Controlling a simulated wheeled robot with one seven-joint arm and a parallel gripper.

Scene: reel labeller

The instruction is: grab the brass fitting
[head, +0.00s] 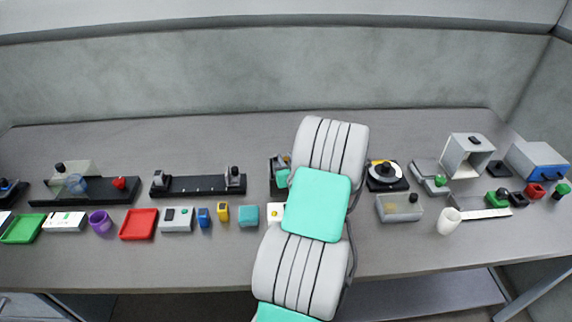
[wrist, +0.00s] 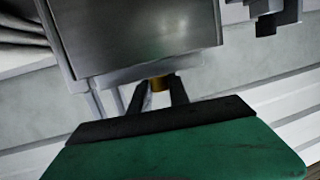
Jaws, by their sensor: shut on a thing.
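The brass fitting (wrist: 160,83) shows in the wrist view as a small gold piece between the two dark fingertips of my gripper (wrist: 158,90). My gripper is shut on it. A large grey metal block (wrist: 140,35) fills the upper middle of the wrist view, right beyond the fitting and partly covering it. I cannot tell whether the fitting touches this block. In the head view my own arm covers the middle of the bench, and neither the fitting nor the fingertips can be made out.
The grey bench (head: 220,260) carries many items in a row. Left of my arm are a red tray (head: 139,224), a purple cup (head: 100,222) and a black rail (head: 195,186). Right are a clear box (head: 400,208), a white cup (head: 449,221) and a grey open housing (head: 467,155). The front strip is clear.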

